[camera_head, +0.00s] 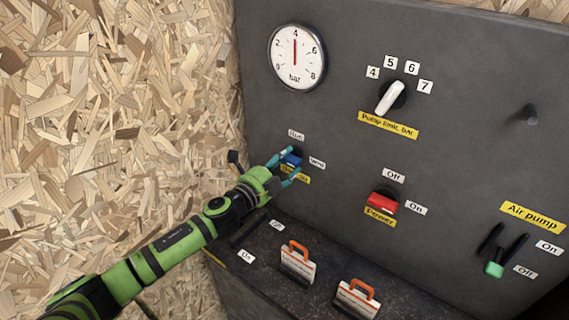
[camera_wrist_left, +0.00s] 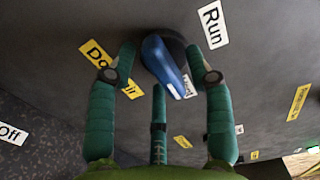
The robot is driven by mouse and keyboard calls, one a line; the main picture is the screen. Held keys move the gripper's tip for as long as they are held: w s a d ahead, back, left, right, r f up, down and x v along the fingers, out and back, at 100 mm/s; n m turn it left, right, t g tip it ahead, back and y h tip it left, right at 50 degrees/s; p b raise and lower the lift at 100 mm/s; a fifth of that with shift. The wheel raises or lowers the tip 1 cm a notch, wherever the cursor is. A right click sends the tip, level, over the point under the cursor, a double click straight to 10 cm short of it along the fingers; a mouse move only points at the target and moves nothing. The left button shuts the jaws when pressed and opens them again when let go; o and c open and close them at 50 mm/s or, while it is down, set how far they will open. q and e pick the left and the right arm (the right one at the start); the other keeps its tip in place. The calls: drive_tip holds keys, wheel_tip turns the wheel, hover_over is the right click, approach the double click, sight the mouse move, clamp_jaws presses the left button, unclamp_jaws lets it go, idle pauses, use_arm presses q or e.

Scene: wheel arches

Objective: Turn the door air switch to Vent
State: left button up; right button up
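The door air switch is a blue knob (camera_head: 291,159) on a dark panel, above a yellow label partly hidden by my left gripper (camera_head: 285,166). In the left wrist view the blue handle (camera_wrist_left: 168,65) slants down to the right, its lower end beside a partly covered white label (camera_wrist_left: 189,86). The Run label (camera_wrist_left: 213,25) is at its upper right. In the head view the Vent label (camera_head: 317,162) is right of the knob. My left fingers are open around the knob; the left fingertip is apart from it, and contact on the right is unclear. My right gripper is not in view.
The panel also has a gauge (camera_head: 296,57), a white pump limit knob (camera_head: 390,97), a red power switch (camera_head: 382,203) and a green air pump lever (camera_head: 494,269). Two orange-handled pieces (camera_head: 298,262) (camera_head: 357,298) stand on the ledge below. A chipboard wall (camera_head: 110,110) is at left.

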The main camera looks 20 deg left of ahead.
use_arm(q)
drive_tip(key=v, duration=1.2)
idle(0.3)
